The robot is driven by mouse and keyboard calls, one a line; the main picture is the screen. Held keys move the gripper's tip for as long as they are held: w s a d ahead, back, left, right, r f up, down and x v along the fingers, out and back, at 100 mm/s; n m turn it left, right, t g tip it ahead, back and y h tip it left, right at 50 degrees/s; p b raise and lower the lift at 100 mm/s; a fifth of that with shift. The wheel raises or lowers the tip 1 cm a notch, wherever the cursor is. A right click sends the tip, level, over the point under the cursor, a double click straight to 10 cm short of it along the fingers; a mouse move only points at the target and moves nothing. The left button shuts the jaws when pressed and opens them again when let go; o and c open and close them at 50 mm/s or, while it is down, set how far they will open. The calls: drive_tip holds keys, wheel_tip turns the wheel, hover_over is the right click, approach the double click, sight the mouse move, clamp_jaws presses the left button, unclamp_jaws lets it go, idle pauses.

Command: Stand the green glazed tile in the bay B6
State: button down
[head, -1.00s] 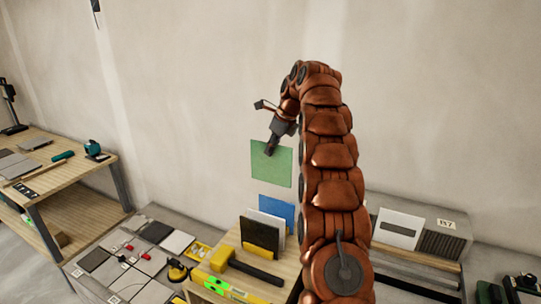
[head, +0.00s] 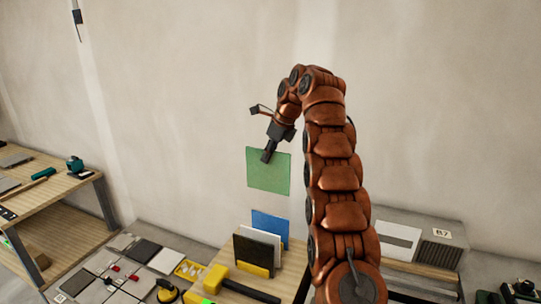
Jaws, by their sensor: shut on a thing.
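The green glazed tile (head: 268,176) hangs upright in the air in the head view, flat face toward me. My gripper (head: 268,155) is shut on its upper edge. Below the tile, a yellow-based rack (head: 254,269) on the wooden bench holds a black tile (head: 252,250), a white tile (head: 262,236) and a blue tile (head: 270,224) standing upright. The held tile is clear above the blue one. I cannot see a label B6; its bay cannot be told.
A mallet (head: 246,286) lies in front of the rack. Tiles lie flat on a surface (head: 125,262) at lower left. A workbench (head: 70,200) stands at far left.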

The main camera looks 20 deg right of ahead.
drive_tip(key=s+d+f+b, duration=0.1)
drive_tip(key=s+d+f, duration=0.4)
drive_tip(key=d, duration=0.4)
drive_tip(key=s+d+f+b, duration=0.1)
drive_tip(key=s+d+f, duration=0.35)
drive_tip(key=d, duration=0.35)
drive_tip(key=s+d+f+b, duration=0.1)
drive_tip(key=s+d+f, duration=0.4)
drive_tip(key=d, duration=0.4)
wheel_tip(320, 180, down, 10)
drive_tip(key=b, duration=0.6)
drive_tip(key=shift+w+a+r, duration=0.15)
drive_tip(key=shift+w+r, duration=0.05)
drive_tip(key=shift+w, duration=0.25)
drive_tip(key=shift+p, duration=0.35)
drive_tip(key=shift+w+p, duration=0.15)
drive_tip(key=shift+p, duration=0.25)
idle(1.4)
drive_tip(key=c, duration=1.2)
unclamp_jaws()
